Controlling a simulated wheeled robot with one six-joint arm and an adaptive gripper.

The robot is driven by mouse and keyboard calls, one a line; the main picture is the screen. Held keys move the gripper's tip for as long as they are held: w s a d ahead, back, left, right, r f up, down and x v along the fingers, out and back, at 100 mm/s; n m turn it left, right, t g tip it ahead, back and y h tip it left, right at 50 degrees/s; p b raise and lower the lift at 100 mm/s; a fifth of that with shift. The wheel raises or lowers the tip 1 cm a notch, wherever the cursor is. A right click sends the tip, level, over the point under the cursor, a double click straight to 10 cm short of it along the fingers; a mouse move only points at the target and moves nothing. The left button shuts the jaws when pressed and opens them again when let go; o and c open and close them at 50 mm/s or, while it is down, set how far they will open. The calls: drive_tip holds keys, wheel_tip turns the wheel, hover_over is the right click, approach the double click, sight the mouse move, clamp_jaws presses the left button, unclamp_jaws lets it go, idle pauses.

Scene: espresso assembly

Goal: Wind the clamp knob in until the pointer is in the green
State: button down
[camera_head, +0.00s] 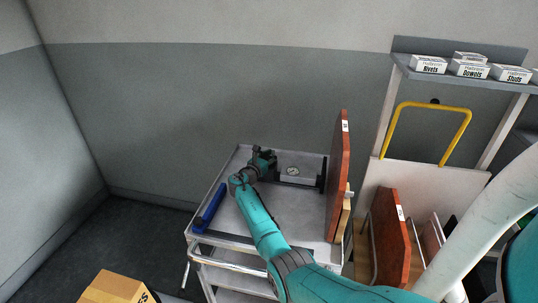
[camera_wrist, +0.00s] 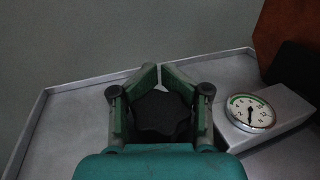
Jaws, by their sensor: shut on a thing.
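The clamp knob (camera_wrist: 160,114) is black and lobed. In the wrist view it sits between the two fingers of my gripper (camera_wrist: 160,88), which is shut on it. In the head view my gripper (camera_head: 264,159) is at the left end of the grey clamp body (camera_head: 297,179), and the knob is hidden there. The round white gauge (camera_wrist: 250,113) is on the clamp, right of my gripper in the wrist view. Its green arc is along the dial's upper left. The dark pointer seems to point downward, off the green. The gauge (camera_head: 292,171) is too small to read in the head view.
The clamp is on a grey metal cart top (camera_head: 230,237) with a raised rim. A blue bar-shaped thing (camera_head: 210,208) lies at its left edge. A tall red-brown panel (camera_head: 338,175) stands at the right. A shelf with small boxes (camera_head: 469,69) is farther right.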

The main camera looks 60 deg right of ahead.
drive_tip(key=shift+a+m+g, duration=0.1)
drive_tip(key=shift+m+g, duration=0.7)
drive_tip(key=shift+g, duration=0.5)
drive_tip(key=c, duration=1.8)
unclamp_jaws()
drive_tip(key=shift+a+m+g, duration=0.1)
drive_tip(key=shift+m+g, duration=0.4)
drive_tip(key=shift+g, duration=0.3)
drive_tip(key=shift+c, duration=0.2)
drive_tip(key=o, duration=1)
drive_tip(key=shift+w, duration=0.15)
drive_tip(key=shift+o, duration=0.2)
drive_tip(key=shift+s, duration=0.25)
drive_tip(key=w+a, duration=0.1)
drive_tip(key=a, duration=1)
drive_tip(key=shift+w+a, duration=0.35)
